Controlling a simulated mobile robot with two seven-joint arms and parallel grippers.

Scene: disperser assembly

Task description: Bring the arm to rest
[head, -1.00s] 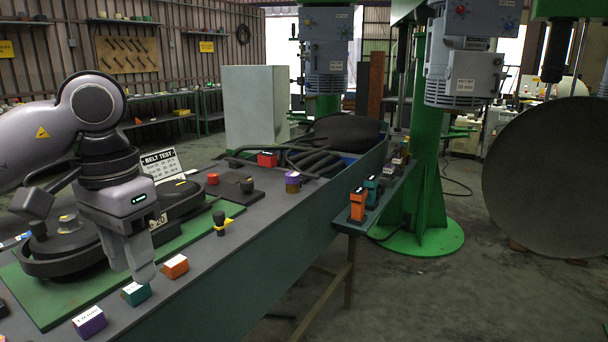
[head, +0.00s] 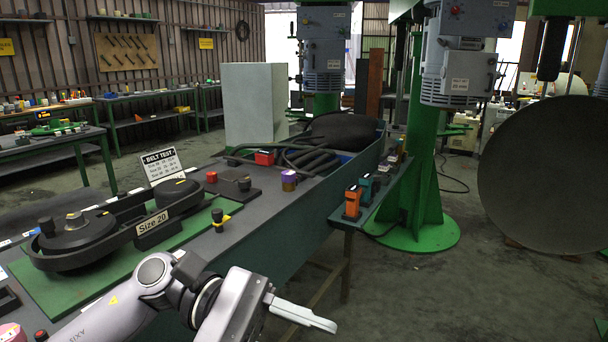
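My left arm comes in from the bottom left, low over the near edge of the bench. Its gripper (head: 318,322) is at the bottom centre, past the bench edge and over the floor, with a pale finger pointing right. I see nothing held. The side-on view does not show whether the fingers are apart. My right arm and gripper are out of view.
The bench (head: 262,215) carries the "Size 20" belt unit (head: 72,238) on a green plate, a "BELT TEST" sign (head: 162,165), a yellow-black knob (head: 219,220) and a purple cylinder (head: 289,180). Orange tools (head: 352,201) stand on a side shelf. Floor at lower right is clear.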

